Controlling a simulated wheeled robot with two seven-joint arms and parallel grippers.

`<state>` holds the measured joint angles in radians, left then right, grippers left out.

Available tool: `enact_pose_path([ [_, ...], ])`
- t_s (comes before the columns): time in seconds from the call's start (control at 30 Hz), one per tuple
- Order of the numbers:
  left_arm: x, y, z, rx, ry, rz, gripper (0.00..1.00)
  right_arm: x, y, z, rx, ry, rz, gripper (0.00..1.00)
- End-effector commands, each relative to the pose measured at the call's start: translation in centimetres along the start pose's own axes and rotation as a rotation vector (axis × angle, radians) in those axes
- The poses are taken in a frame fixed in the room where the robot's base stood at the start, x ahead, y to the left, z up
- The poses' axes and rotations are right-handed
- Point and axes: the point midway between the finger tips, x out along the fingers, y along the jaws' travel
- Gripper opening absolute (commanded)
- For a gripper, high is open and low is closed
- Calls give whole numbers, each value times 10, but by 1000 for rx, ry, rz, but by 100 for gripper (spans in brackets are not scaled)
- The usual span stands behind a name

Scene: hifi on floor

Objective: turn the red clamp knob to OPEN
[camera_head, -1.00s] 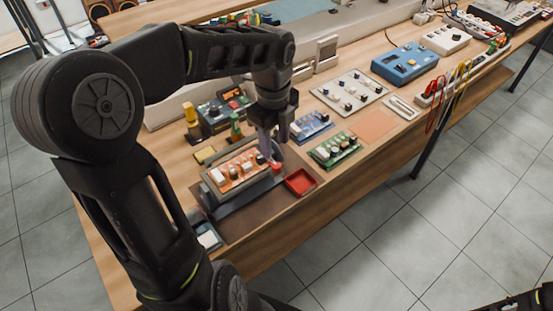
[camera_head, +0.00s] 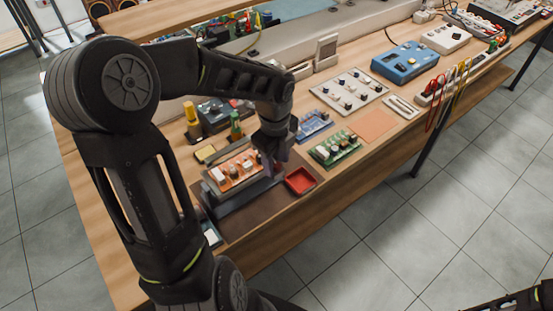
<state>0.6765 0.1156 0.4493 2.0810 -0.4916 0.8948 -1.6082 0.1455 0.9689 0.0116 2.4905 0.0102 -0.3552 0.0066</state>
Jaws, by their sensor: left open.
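An orange circuit board (camera_head: 234,173) with white and dark parts sits in a grey fixture (camera_head: 245,196) near the table's front edge. My left gripper (camera_head: 273,168) points down at the right end of this fixture. Its fingers are open and look very close to where the red clamp knob is. The knob is largely hidden behind the fingers, so I cannot tell whether they touch it or how it is turned. No OPEN marking can be read. Only a dark part of my right arm shows in the bottom right corner.
A red tray (camera_head: 300,181) lies just right of the fixture. A green board (camera_head: 335,148) and a blue board (camera_head: 314,124) lie beyond it. Yellow (camera_head: 191,116) and green (camera_head: 236,126) upright parts stand behind. The orange mat (camera_head: 374,125) is bare.

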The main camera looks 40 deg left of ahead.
Motion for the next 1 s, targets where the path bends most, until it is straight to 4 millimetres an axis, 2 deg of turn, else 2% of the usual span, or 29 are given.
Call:
enact_pose_path([
  [0.23, 0, 0, 0, 0, 0, 0, 42, 0, 0, 0, 0, 0, 0, 36],
  [0.73, 0, 0, 0, 0, 0, 0, 1, 0, 0, 0, 0, 0, 0, 36],
  [1.0, 0, 0, 0, 0, 0, -1, 0, 0, 0, 0, 0, 0, 0, 36],
])
